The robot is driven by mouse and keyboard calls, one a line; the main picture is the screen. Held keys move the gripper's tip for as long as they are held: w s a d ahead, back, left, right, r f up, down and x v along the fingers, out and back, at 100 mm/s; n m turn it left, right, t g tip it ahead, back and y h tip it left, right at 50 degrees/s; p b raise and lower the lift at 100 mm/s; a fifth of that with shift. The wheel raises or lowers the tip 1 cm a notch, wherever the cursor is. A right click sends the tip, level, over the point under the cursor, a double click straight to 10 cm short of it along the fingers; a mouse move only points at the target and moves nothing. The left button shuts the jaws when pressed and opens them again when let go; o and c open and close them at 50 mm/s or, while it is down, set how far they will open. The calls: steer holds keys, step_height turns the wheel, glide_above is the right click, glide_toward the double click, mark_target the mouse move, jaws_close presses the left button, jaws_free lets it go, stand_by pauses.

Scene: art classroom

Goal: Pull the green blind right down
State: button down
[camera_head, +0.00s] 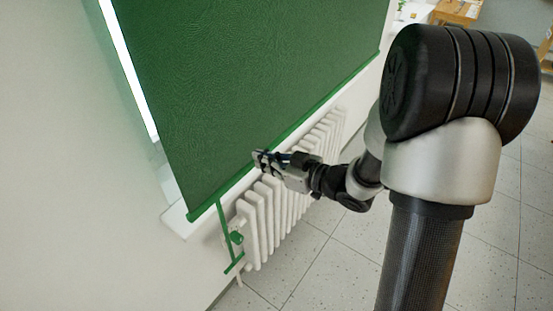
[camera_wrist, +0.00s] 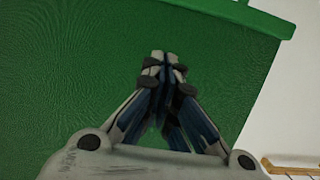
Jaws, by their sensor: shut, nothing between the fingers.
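The green blind (camera_head: 235,75) hangs over the window and reaches down to about the level of the white sill (camera_head: 182,222). Its green bottom bar (camera_head: 305,121) runs slantwise just above the radiator. A green pull (camera_head: 225,232) with a crosspiece at its lower end hangs from the bar's left part, in front of the radiator. My gripper (camera_head: 258,158) is shut and empty near the blind's lower edge, to the right of the pull. In the wrist view, my gripper's closed fingertips (camera_wrist: 161,62) lie before the blind's cloth (camera_wrist: 65,75); whether they touch it, I cannot tell.
A white ribbed radiator (camera_head: 268,205) stands under the sill, close below my gripper. The tiled floor (camera_head: 330,255) in front is clear. A wooden table (camera_head: 458,12) stands at the far right. A bright window strip (camera_head: 128,70) shows left of the blind.

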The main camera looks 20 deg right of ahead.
mark_target(240, 162)
steer(key=b+x, duration=0.1)
steer(key=x, duration=0.5)
steer(key=shift+f, duration=0.15)
step_height(240, 162, down, 3)
steer(key=shift+f+b, duration=0.1)
steer(key=shift+b, duration=0.5)
steer(key=shift+f, duration=0.25)
step_height(240, 162, down, 7)
steer(key=b, duration=0.5)
steer(key=shift+f, duration=0.25)
